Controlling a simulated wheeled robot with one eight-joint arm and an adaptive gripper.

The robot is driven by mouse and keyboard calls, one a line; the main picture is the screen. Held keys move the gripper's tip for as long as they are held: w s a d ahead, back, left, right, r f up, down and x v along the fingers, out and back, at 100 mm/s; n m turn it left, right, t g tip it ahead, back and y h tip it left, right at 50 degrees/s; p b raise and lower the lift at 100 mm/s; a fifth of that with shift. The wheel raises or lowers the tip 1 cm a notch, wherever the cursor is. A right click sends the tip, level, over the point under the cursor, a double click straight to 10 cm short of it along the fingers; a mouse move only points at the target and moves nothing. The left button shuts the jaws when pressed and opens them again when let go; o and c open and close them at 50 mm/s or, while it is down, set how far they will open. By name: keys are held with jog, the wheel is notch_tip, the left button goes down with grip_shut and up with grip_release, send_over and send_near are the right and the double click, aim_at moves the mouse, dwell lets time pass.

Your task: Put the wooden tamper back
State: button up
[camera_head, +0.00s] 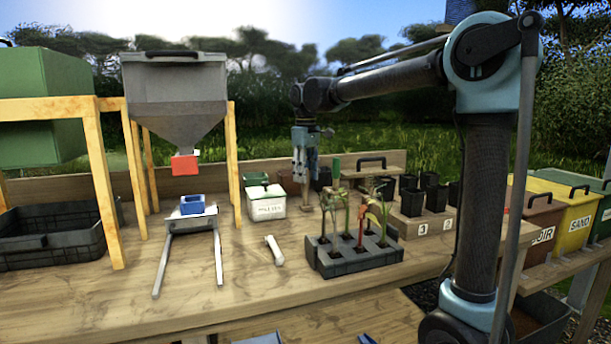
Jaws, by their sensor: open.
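A slim brown wooden piece (305,194), which looks like the wooden tamper, stands upright on the bench towards the back, beside the white lidded box. My gripper (305,174) points down directly over it, with its blue-grey fingers at the piece's upper part. The fingers are open. They hide the top of the piece, and I cannot tell whether they touch it.
A grey tray (355,262) of seedlings stands right of centre, and a wooden block (418,226) with black pots behind it. A white cylinder (274,250) lies on the bench. A hopper (178,95) stands left.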

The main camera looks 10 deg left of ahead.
jog(key=shift+r, duration=0.1)
notch_tip(320, 180, up, 12)
dwell(0.5)
